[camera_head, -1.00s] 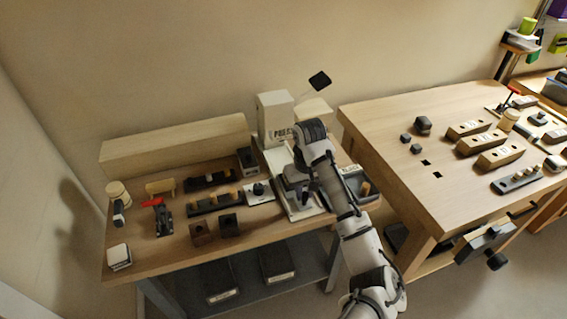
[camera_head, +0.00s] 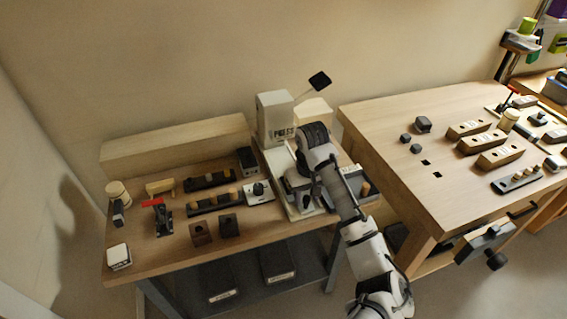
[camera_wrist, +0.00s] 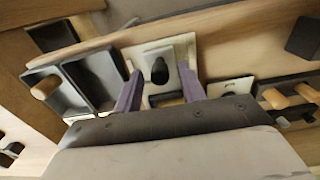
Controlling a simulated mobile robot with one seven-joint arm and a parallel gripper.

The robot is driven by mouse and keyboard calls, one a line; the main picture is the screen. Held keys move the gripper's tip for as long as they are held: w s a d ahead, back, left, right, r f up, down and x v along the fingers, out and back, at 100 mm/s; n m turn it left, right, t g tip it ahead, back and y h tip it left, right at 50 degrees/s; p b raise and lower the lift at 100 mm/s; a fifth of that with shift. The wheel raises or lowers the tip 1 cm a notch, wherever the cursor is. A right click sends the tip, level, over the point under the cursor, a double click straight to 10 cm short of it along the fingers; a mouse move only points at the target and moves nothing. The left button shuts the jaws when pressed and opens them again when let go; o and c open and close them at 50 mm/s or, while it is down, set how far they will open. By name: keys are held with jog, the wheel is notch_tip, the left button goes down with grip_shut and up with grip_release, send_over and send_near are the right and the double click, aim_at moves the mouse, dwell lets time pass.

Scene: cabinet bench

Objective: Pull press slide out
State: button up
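The press (camera_head: 275,118) is a cream upright housing with a lettered front and a black-ended lever, at the back right of the left bench. Its pale base (camera_head: 277,160) runs forward beneath my arm. My gripper (camera_head: 306,203) is low over the front part of the base; the arm hides much of it. In the wrist view my gripper (camera_wrist: 161,88) has its two purple fingers apart, on either side of a pale plate (camera_wrist: 150,52) with a dark upright knob (camera_wrist: 159,70). I see no clear finger contact with the knob. How far out the slide stands is hidden.
A grey tray (camera_wrist: 88,84) is to the left of the fingers in the wrist view. A white plate with a black knob (camera_head: 258,189) and dark peg racks (camera_head: 215,203) stand left of the press. A second bench (camera_head: 400,180) is close on the right.

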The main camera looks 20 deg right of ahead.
jog(key=shift+r, duration=3.5)
